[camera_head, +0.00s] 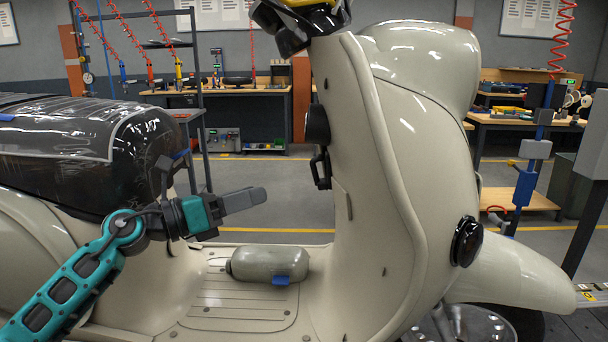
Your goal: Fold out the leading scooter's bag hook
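A cream scooter (450,130) fills the middle of the head view, its front shield upright. On the rider's side of the shield is a small black bag hook (320,169), just below a round black knob (317,124). How far the hook is folded cannot be told clearly. My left gripper (262,194), on a teal and black arm from the left, points right toward the shield. It is apart from the hook, left of and a little below it. Its fingers overlap in this view, so their opening is hidden. My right gripper is not in view.
A grey-green bottle-shaped object (265,264) with a blue tab lies on the footboard (235,310) below my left gripper. The black seat (90,150), under clear wrap, is at the left. Workbenches (220,90) stand far behind.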

